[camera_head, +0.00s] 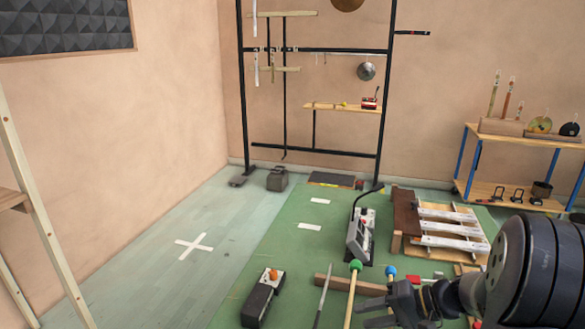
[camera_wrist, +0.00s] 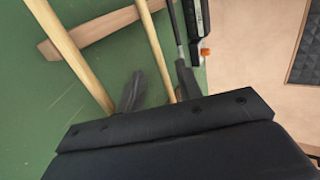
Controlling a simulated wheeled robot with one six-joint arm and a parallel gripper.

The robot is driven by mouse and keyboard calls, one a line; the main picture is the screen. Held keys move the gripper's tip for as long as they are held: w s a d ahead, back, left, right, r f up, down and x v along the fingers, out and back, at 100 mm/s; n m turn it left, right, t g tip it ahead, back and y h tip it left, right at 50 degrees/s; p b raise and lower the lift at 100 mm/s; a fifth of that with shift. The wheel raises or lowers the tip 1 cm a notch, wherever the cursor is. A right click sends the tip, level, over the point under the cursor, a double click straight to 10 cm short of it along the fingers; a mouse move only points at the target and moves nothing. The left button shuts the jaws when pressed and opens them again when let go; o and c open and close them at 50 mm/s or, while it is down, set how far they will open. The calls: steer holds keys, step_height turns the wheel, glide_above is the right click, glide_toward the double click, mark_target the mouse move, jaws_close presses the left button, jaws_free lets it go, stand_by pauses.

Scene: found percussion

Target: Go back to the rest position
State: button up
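My gripper (camera_head: 378,309) is low in the right foreground of the head view, above the green mat (camera_head: 262,223). In the wrist view its two dark fingers (camera_wrist: 159,88) stand apart. A thin wooden stick (camera_wrist: 157,50) shows in the gap between them, and I cannot tell how far below the fingers it lies. I see nothing clamped in the fingers. In the head view, a green-headed mallet (camera_head: 355,266) and a blue-headed mallet (camera_head: 391,271) lie close to the gripper.
A grey box with an orange knob (camera_head: 263,299) and a grey device (camera_head: 359,238) stand on the mat. A slatted wooden instrument (camera_head: 447,228) lies behind my arm. A black rack (camera_head: 313,147) and a blue-legged shelf (camera_head: 520,141) stand along the wall. Floor around the white cross (camera_head: 194,243) is clear.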

steer(key=shift+x, duration=1.4)
